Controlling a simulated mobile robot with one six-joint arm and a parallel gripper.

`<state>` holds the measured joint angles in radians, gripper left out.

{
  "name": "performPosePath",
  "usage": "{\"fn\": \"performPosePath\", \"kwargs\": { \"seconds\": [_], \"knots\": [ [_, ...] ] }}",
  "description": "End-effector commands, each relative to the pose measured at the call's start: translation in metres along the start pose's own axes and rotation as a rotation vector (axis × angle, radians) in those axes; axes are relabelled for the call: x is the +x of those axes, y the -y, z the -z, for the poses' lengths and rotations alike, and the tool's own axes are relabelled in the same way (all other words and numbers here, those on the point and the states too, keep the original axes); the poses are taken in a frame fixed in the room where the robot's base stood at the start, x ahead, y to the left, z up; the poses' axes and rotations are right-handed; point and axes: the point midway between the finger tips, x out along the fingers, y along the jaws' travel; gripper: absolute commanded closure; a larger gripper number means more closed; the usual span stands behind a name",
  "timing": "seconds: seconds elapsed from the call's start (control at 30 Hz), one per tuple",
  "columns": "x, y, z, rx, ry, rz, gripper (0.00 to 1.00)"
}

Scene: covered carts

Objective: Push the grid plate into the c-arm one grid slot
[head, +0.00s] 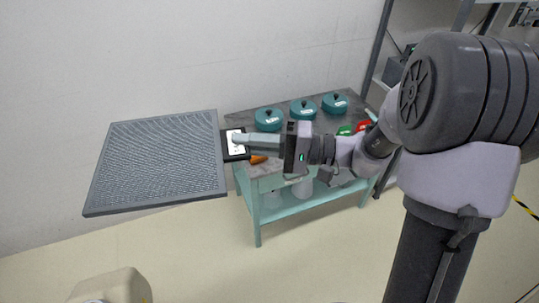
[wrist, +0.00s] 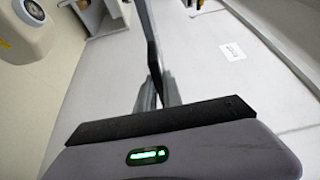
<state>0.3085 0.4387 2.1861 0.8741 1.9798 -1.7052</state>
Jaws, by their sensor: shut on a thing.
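The grid plate (head: 158,160) is a large, flat grey plate with a fine ribbed face, held out in the air at the left of the head view. A dark end piece with a white label (head: 236,151) is on its right edge. My gripper (head: 238,142) is shut on this end, with its fingers reaching in from the right. In the wrist view the plate (wrist: 147,35) seems to show as a thin, dark edge beyond the fingers. A beige rounded body (head: 112,287) is cut off at the lower left; I cannot tell whether it is the c-arm. No slot is visible.
A teal cart (head: 258,222) stands behind and below my gripper, with several teal lidded pots (head: 303,109) on its grey top. A wall is behind the plate. A dark rack (head: 383,50) stands at the right.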

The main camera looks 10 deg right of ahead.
Motion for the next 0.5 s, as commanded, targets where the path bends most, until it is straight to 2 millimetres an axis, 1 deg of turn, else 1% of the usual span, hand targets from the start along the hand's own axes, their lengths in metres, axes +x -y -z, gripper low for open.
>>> {"fn": "performPosePath", "kwargs": {
  "seconds": [0.03, 0.1, 0.2, 0.3, 0.33, 0.4, 0.5],
  "knots": [
    [0.008, 0.040, -0.008, -0.004, 0.024, 0.000, 1.00],
    [0.018, 0.074, -0.019, -0.003, 0.058, -0.002, 1.00],
    [0.029, 0.114, -0.035, 0.000, 0.101, -0.007, 1.00],
    [0.037, 0.141, -0.047, 0.001, 0.131, -0.011, 1.00],
    [0.039, 0.146, -0.050, 0.001, 0.138, -0.012, 1.00],
    [0.041, 0.155, -0.054, 0.003, 0.149, -0.013, 1.00],
    [0.044, 0.160, -0.058, 0.005, 0.157, -0.014, 1.00]
  ]
}}
